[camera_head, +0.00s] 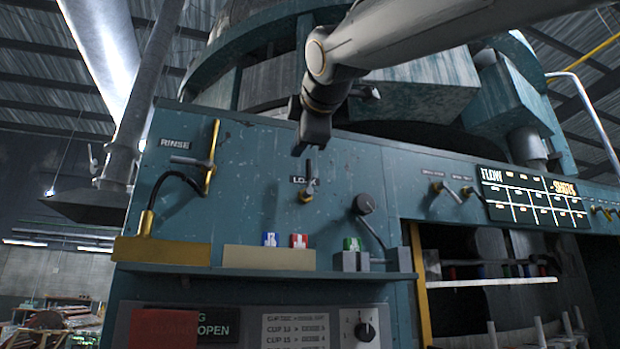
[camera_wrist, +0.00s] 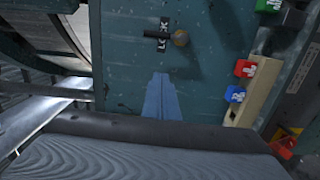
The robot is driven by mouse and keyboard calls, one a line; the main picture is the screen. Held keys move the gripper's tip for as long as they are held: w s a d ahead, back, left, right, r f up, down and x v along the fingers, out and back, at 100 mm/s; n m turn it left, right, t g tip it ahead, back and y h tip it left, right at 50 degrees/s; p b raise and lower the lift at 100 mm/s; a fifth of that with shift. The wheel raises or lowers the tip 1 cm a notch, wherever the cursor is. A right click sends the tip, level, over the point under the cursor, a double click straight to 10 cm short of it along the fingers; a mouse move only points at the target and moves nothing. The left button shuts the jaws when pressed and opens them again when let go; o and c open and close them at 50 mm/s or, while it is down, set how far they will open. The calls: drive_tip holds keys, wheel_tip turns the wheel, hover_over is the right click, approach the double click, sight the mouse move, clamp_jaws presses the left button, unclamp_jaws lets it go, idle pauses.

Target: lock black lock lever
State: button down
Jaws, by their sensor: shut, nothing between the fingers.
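The black lock lever (camera_head: 309,172) is on the teal panel in the head view, beside the partly hidden lock label (camera_head: 298,180). It has a brass base (camera_head: 306,197) at its lower end and points roughly upward. In the wrist view the black lever (camera_wrist: 154,34) lies across the lock label (camera_wrist: 163,48), with the brass part (camera_wrist: 181,39) at its right. My gripper (camera_head: 299,151) is just above the lever in the head view. In the wrist view its fingertips (camera_wrist: 160,76) are shut, empty and below the lever in the picture, apparently apart from it.
A rinse lever (camera_head: 212,160) and black hose are left on the panel. A black-knobbed lever (camera_head: 366,205) is at right. Blue (camera_head: 270,239), red (camera_head: 299,241) and green (camera_head: 352,244) clips sit along the ledge (camera_head: 260,271) below. Panel around the lock lever is mostly bare.

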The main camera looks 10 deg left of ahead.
sight(308, 177)
drive_tip(key=shift+s+r, duration=0.2)
drive_tip(key=shift+r, duration=0.45)
drive_tip(key=shift+w, duration=0.15)
drive_tip(key=w+a+p, duration=0.1)
drive_tip(key=w+p, duration=0.5)
drive_tip(key=w, duration=0.5)
drive_tip(key=shift+w+a, duration=0.2)
drive_tip(key=shift+a, duration=0.2)
